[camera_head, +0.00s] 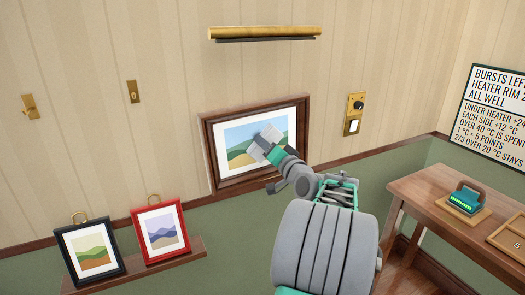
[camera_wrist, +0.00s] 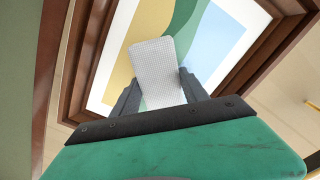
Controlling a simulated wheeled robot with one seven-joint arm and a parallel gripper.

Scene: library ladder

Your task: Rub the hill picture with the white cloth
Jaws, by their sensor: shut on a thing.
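The hill picture (camera_head: 239,135) hangs on the wall in a brown wooden frame with a white mat. It also fills much of the wrist view (camera_wrist: 186,18). My gripper (camera_head: 264,146) is in front of it, near the middle of the picture. In the wrist view my gripper (camera_wrist: 160,95) is shut on the white cloth (camera_wrist: 155,62), a pale textured pad that sticks out past the fingertips toward the picture. I cannot tell whether the cloth touches the picture.
A brass lamp (camera_head: 265,33) is above the picture, and a brass switch plate (camera_head: 354,114) is to its right. Two small framed pictures, black (camera_head: 90,250) and red (camera_head: 161,232), stand on a ledge at lower left. A wooden table (camera_head: 428,190) with a teal-topped brush-like object (camera_head: 465,199) is at right.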

